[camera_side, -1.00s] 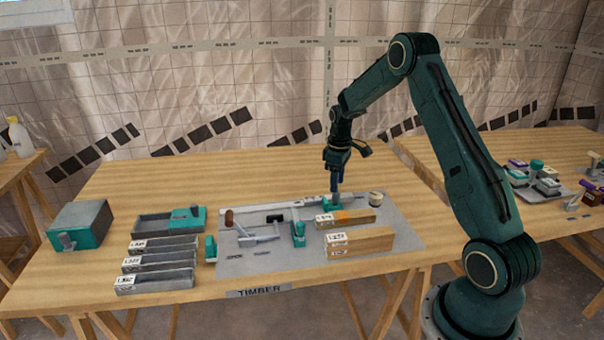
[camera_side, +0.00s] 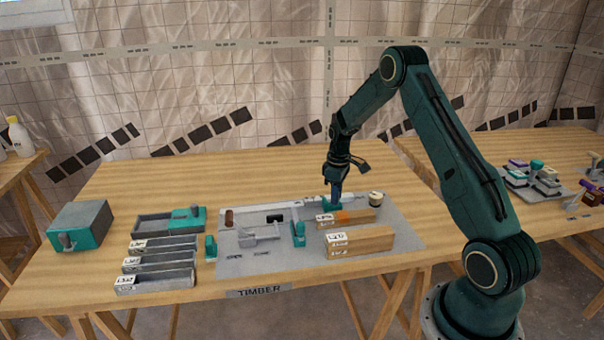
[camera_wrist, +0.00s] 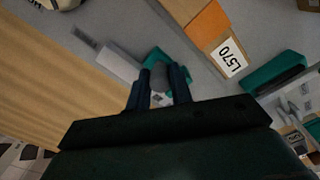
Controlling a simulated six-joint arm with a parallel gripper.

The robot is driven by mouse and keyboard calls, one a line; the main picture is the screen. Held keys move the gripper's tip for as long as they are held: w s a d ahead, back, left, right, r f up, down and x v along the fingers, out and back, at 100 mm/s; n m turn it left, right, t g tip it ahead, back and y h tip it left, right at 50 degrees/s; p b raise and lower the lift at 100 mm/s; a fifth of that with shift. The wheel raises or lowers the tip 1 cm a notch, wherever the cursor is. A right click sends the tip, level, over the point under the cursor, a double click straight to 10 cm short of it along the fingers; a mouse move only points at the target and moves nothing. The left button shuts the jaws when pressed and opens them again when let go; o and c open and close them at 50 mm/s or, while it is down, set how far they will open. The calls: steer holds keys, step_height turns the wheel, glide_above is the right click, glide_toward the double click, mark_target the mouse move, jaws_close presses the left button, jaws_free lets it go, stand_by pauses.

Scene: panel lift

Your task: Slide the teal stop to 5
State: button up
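The teal stop (camera_side: 331,204) sits on the pale rail (camera_side: 290,204) at the back of the grey panel, near the rail's right end. It also shows in the wrist view (camera_wrist: 153,56), with its round grey knob (camera_wrist: 160,78) between my two fingers. My gripper (camera_side: 334,196) points down onto the stop; its fingers (camera_wrist: 161,74) stand on either side of the knob. The gap is narrow, and I cannot tell whether the fingers press on the knob. The scale numbers along the rail are too small to read.
Two labelled timber blocks lie in front of the stop, the nearer one (camera_side: 358,241) and one with an orange patch (camera_side: 345,218). A round pale-topped pot (camera_side: 376,198) stands just right. A teal clamp (camera_side: 298,232) stands left, on the grey panel (camera_side: 300,262). Grey trays (camera_side: 155,283) lie further left.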

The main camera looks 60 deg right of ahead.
steer(key=shift+w+a, duration=1.95)
steer(key=shift+w, duration=0.05)
jaws_close()
steer(key=o, duration=0.9)
jaws_free()
steer(key=shift+a, duration=0.1)
step_height(320, 180, up, 14)
steer(key=shift+d, duration=0.2)
